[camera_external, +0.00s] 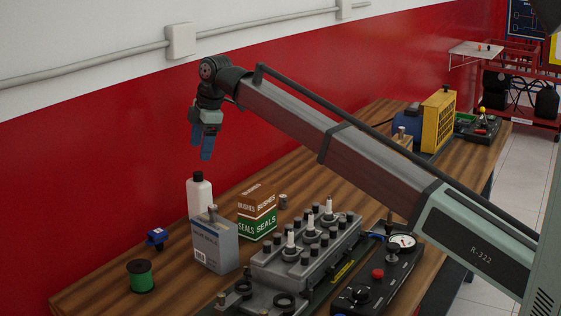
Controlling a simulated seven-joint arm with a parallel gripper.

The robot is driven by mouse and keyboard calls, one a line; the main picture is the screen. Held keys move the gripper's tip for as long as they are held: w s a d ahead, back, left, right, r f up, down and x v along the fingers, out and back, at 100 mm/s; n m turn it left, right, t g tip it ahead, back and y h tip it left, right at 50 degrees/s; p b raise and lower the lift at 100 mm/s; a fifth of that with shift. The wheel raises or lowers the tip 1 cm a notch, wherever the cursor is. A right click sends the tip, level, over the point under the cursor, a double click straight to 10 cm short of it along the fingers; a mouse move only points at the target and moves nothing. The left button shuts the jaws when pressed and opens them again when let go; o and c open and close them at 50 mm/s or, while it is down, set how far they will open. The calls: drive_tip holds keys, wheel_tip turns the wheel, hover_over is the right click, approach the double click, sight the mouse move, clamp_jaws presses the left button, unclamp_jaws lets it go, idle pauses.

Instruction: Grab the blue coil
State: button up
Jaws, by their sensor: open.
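A small blue block-shaped part (156,238), which looks like the blue coil, sits on the wooden workbench at the left, near its back edge. My gripper (206,156) has blue fingers and hangs pointing down, high above the bench. It is open, with nothing seen between its fingers. In the picture it is above and to the right of the blue part, well apart from it.
A white bottle (200,195), a grey box (214,245) and a SEALS carton (257,222) stand right of the blue part. A green spool (141,275) is in front of it. A grey engine block (305,255) fills the middle. The red wall (90,170) runs behind.

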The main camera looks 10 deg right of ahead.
sight(154, 233)
drive_tip(key=s+a+f+n+g+h, duration=0.2)
drive_tip(key=s+a+f+n, duration=0.25)
drive_tip(key=s+a, duration=0.75)
drive_tip(key=shift+m, duration=0.25)
drive_tip(key=f, duration=0.3)
drive_tip(key=w+a+f, duration=0.1)
drive_tip(key=f, duration=0.2)
drive_tip(key=a+f, duration=0.1)
drive_tip(key=f, duration=0.2)
drive_tip(key=shift+w+a+f, duration=0.15)
drive_tip(key=shift+w+f, duration=0.05)
drive_tip(key=shift+s+d+f, duration=0.1)
drive_tip(key=shift+d+f, duration=0.1)
drive_tip(key=shift+f, duration=1.1)
drive_tip(key=shift+d+f, duration=0.15)
drive_tip(key=shift+f, duration=1.15)
drive_tip(key=shift+c, duration=0.4)
drive_tip(key=c, duration=1.1)
